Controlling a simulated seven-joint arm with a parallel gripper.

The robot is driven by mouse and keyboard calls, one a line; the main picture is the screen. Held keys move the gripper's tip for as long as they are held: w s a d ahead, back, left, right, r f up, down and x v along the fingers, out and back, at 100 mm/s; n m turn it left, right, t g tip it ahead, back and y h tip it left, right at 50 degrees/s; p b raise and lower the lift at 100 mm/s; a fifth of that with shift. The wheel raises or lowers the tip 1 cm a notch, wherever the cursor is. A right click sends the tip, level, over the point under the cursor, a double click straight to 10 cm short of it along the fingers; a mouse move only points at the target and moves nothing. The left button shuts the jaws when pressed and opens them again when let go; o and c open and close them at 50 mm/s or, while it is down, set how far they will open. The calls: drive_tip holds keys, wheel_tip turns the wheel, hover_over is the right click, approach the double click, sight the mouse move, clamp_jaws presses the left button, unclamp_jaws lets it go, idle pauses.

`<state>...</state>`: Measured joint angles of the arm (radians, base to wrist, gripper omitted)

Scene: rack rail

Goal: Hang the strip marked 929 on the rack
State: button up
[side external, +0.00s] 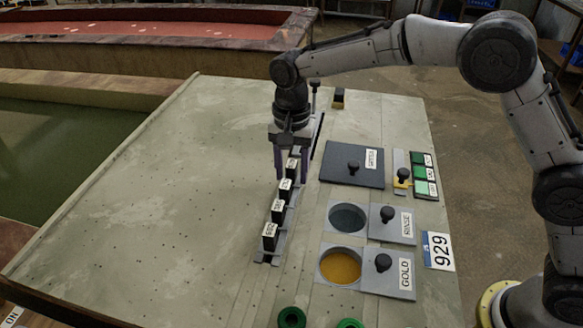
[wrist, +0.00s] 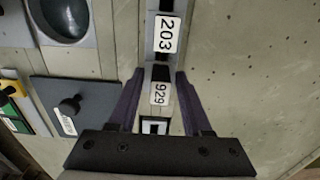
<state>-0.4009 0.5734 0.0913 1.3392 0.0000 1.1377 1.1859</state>
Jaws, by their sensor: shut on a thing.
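The strip marked 929 (wrist: 159,93) is a dark piece with a white number label, between the two purple fingers of my gripper (wrist: 158,103). In the side external view, my gripper (side external: 292,172) points down, shut on this strip at the far end of a row of labelled strips. The row stands in a grey holder (side external: 264,259); whether the held strip is clear of it cannot be told. The strip marked 203 (wrist: 167,34) is its neighbour in the wrist view. A dark rail (side external: 318,138) with a knobbed post stands just behind my gripper; I cannot tell whether it is the rack.
Right of the row are a closed dark lid (side external: 345,172), the open RINSE tank (side external: 348,218) and the open GOLD tank (side external: 341,266), with knobbed lids beside them. A 929 card (side external: 438,251) lies at the right edge. The board's left side is clear.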

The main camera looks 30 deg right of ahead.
drive_tip(key=shift+f, duration=0.2)
idle(0.4)
drive_tip(key=o, duration=1.2)
drive_tip(key=shift+r, duration=3.5)
